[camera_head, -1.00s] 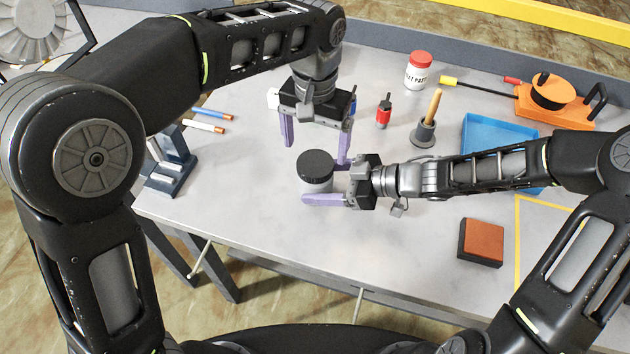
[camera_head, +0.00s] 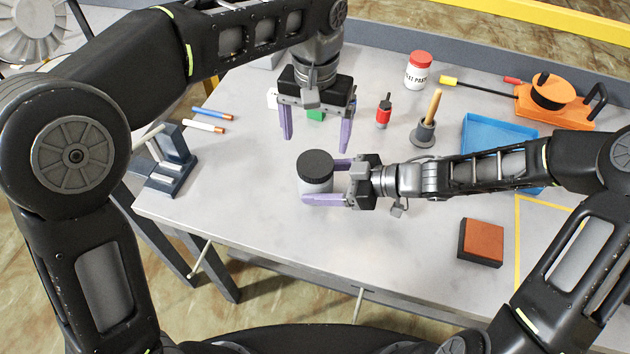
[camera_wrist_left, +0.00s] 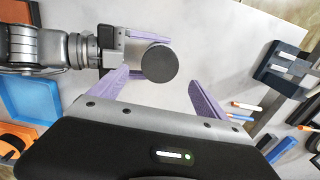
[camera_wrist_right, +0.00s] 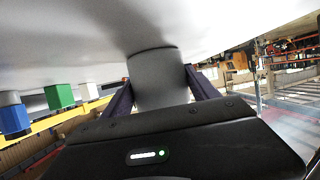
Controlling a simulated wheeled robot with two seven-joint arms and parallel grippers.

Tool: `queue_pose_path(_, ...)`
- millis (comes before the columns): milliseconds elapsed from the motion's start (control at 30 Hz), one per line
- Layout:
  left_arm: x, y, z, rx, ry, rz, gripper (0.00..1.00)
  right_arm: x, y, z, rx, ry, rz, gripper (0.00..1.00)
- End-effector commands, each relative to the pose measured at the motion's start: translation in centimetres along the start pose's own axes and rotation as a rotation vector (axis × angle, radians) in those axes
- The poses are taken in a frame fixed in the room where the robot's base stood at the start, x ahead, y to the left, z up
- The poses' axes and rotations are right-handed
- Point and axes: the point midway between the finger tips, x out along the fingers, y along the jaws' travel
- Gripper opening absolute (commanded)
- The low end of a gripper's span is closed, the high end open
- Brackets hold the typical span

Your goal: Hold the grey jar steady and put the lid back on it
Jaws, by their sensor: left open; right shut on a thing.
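The grey jar (camera_head: 317,184) stands upright on the table with its dark lid (camera_head: 315,164) sitting on top of it. My right gripper (camera_head: 325,180) is shut on the jar from the right, one finger on each side of its body. The jar also shows between the fingers in the right wrist view (camera_wrist_right: 158,80). My left gripper (camera_head: 315,138) is open and empty, above and behind the jar. In the left wrist view the round lid (camera_wrist_left: 160,63) shows beyond my open fingers. I cannot tell how far the lid is screwed down.
A blue tray (camera_head: 487,130), an orange reel (camera_head: 552,95), a plunger-like tool (camera_head: 425,132), a red bottle (camera_head: 384,113) and a white red-capped jar (camera_head: 417,72) stand to the right. A brown block (camera_head: 482,242) lies front right. A dark rack (camera_head: 170,165) stands left. The front middle is clear.

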Motion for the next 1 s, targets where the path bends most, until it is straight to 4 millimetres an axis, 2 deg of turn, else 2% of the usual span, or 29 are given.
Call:
queue_pose_path(500,6.6,0.0,0.0,0.000,-0.001,-0.001,0.86,0.0,0.0,0.0,0.000,-0.001,0.000,0.00)
queue_pose_path(867,7.2,0.0,0.0,-0.001,0.001,0.000,0.86,0.0,0.0,0.0,0.000,-0.001,0.001,0.00)
queue_pose_path(1000,7.2,0.0,0.0,-0.001,0.001,0.000,0.77,0.0,0.0,0.0,0.000,-0.001,0.001,0.00)
